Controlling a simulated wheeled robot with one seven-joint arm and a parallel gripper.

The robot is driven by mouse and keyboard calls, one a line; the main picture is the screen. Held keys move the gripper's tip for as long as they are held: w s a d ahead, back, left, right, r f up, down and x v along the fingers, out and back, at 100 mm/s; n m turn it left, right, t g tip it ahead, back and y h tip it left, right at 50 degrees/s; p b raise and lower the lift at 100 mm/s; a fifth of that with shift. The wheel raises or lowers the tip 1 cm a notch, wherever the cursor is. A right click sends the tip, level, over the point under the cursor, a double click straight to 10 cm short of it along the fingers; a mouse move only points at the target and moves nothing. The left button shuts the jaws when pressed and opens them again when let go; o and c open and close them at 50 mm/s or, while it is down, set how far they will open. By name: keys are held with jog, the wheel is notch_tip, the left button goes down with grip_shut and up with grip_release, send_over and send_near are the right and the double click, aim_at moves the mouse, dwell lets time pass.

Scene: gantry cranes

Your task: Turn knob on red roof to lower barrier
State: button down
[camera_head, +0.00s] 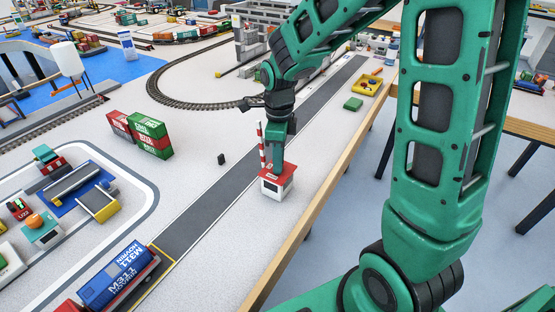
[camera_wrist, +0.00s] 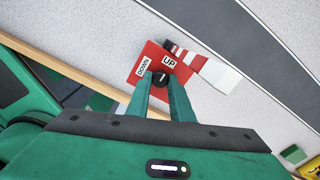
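The booth (camera_head: 277,186) is a small white hut with a red roof (camera_wrist: 146,62) beside the grey road. A black knob (camera_wrist: 161,77) sits on the roof, with its white mark turned towards the "UP" label (camera_wrist: 169,62); a "DOWN" label (camera_wrist: 145,67) is to the left. The red-and-white barrier (camera_head: 261,147) stands upright in the head view. My gripper (camera_wrist: 161,86) points down at the roof, its two green fingers on either side of the knob with a gap between them. I cannot tell whether they press on it. In the head view the knob is hidden.
A wooden table edge (camera_head: 289,252) runs just right of the booth. The grey road (camera_head: 220,197) beside it is clear; a blue truck (camera_head: 118,276) stands at its near end. Stacked containers (camera_head: 148,137) and a small black object (camera_head: 221,159) are to the left.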

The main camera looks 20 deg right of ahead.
jog(key=shift+n, duration=0.3)
jog(key=shift+w+d+r+n, duration=0.1)
jog(key=shift+n, duration=1.2)
jog(key=shift+w+d+n, duration=0.1)
jog(key=shift+n, duration=1.2)
jog(key=c, duration=1.7)
grip_release()
jog(key=shift+o, duration=0.7)
jog(key=shift+a, duration=0.1)
notch_tip(320, 180, up, 11)
